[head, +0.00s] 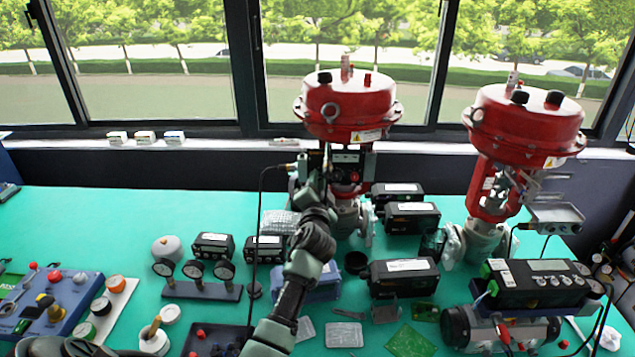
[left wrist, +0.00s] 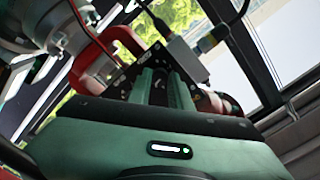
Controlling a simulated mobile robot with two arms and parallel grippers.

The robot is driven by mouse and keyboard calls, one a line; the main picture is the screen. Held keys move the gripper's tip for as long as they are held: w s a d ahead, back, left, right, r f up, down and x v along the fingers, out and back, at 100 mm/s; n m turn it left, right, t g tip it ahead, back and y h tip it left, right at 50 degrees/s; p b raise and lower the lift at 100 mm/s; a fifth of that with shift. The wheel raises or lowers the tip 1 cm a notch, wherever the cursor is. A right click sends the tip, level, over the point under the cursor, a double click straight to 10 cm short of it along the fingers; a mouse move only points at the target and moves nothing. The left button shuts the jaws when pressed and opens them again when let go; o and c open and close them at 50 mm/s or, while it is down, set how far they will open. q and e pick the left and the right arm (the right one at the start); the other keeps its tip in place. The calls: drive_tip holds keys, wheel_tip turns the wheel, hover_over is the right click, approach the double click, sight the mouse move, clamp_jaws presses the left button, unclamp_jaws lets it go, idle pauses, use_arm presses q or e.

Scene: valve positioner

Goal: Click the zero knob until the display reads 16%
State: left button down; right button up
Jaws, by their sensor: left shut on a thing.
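A black positioner (head: 348,168) is mounted on the left red valve (head: 347,108), and it fills the middle of the left wrist view (left wrist: 128,78). My left gripper (head: 323,165) is at the left part of the positioner's front. A red knob (head: 355,177) shows to the right of the gripper. I cannot read a display on this positioner.
A second red valve (head: 523,125) stands at the right. A larger black positioner (head: 538,285) lies in front of it. Black boxes (head: 403,274), a gauge stand (head: 200,290) and a blue panel (head: 60,303) crowd the green bench (head: 80,212). A cable (head: 257,215) hangs left of my arm.

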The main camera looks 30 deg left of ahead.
use_arm(q)
drive_tip(key=shift+m, duration=1)
drive_tip(key=c, duration=1.3)
unclamp_jaws()
drive_tip(key=b+v, duration=0.1)
drive_tip(key=v, duration=0.6)
drive_tip(key=shift+s+d, duration=0.25)
drive_tip(key=shift+s, duration=0.1)
